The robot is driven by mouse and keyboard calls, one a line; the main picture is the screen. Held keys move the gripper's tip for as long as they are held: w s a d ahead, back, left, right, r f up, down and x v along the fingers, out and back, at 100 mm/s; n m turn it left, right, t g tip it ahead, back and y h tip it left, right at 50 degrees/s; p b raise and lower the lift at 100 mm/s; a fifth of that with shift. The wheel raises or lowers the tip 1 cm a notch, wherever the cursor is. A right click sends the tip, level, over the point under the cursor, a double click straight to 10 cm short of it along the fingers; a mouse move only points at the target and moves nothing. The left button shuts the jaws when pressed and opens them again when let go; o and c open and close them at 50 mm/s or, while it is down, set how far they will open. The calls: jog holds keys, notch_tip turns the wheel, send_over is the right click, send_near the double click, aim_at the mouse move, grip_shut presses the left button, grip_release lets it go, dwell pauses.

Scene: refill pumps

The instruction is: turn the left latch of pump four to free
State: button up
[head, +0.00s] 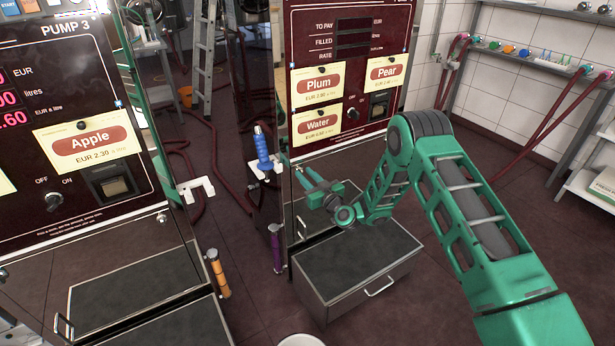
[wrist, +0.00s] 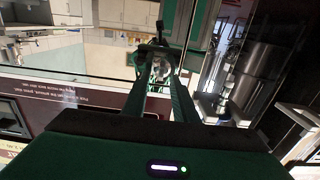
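Pump four is the dark red cabinet with Plum, Pear and Water labels (head: 336,126) in the middle of the head view. Its steel lower front (head: 335,172) is partly hidden by my arm. My gripper (head: 302,172) is in front of that steel front, near its left edge, with two teal fingers that look apart. In the wrist view, my gripper (wrist: 157,52) reaches up the picture with a gap between the fingers. A small black part (wrist: 159,28) shows just beyond the fingertips; it may be the latch. I cannot tell whether the fingers touch it.
A dark-topped step box with a handle (head: 352,262) stands below my gripper. Pump 3 (head: 80,120) is at the left. A blue nozzle (head: 262,148) hangs on a white holder (head: 264,172) beside pump four. Hoses (head: 196,150) lie behind. Floor to the right is clear.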

jog(key=shift+w+a, duration=0.2)
jog(key=shift+w, duration=0.25)
grip_shut()
jog(key=shift+d, duration=0.25)
jog(key=shift+a, duration=0.1)
